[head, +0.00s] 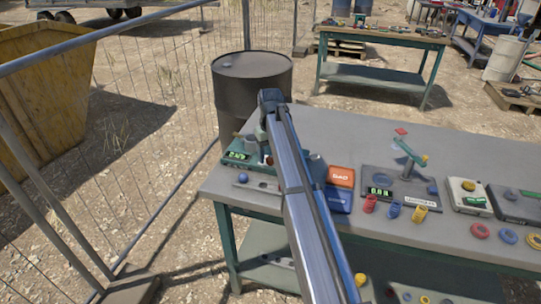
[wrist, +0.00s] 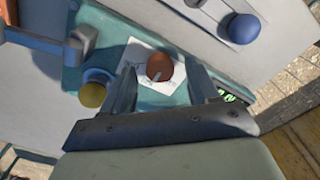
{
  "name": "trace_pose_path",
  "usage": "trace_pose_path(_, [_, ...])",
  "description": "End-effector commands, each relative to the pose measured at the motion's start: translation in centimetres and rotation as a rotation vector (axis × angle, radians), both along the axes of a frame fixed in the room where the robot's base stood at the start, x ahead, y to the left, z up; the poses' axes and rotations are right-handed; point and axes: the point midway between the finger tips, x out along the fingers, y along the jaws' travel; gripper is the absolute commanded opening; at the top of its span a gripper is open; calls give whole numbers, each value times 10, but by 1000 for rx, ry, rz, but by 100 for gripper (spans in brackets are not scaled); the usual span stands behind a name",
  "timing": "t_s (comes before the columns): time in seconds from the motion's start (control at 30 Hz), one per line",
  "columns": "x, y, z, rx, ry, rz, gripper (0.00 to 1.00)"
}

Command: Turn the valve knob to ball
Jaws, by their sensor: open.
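In the wrist view, the valve knob (wrist: 160,66) is round and orange-brown with a short pale mark on its lower part. It stands on a white sheet (wrist: 143,55) with faint drawings I cannot make out, on a teal base (wrist: 100,22). My gripper (wrist: 160,72) is open, with one finger to each side of the knob; I cannot tell whether they touch it. In the head view, a green unit (head: 237,156) with a lit display sits at the table's left end, and my arm hides the knob and fingers.
Near the knob are a yellow ball (wrist: 92,95) at a blue ring and a blue ball (wrist: 244,28) on a grey plate. On the grey table (head: 330,130) stand an orange box (head: 341,176), coloured rings and a scale-like device (head: 405,185). A dark barrel (head: 250,95) stands behind.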

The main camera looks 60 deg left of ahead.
Motion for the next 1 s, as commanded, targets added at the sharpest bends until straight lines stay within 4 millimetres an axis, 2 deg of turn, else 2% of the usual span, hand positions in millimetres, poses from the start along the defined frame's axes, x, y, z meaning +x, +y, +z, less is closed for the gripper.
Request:
trace_pose_path(0.17, [0,1,26,1,0,0,60])
trace_pose_path(0.4, [0,1,74,2,-1,0,60])
trace_pose_path(0.6, [0,1,108,1,0,0,60])
trace_pose_path(0.8, [0,0,127,0,0,0,60])
trace_pose_path(1.0, [0,0,133,-1,0,0,60])
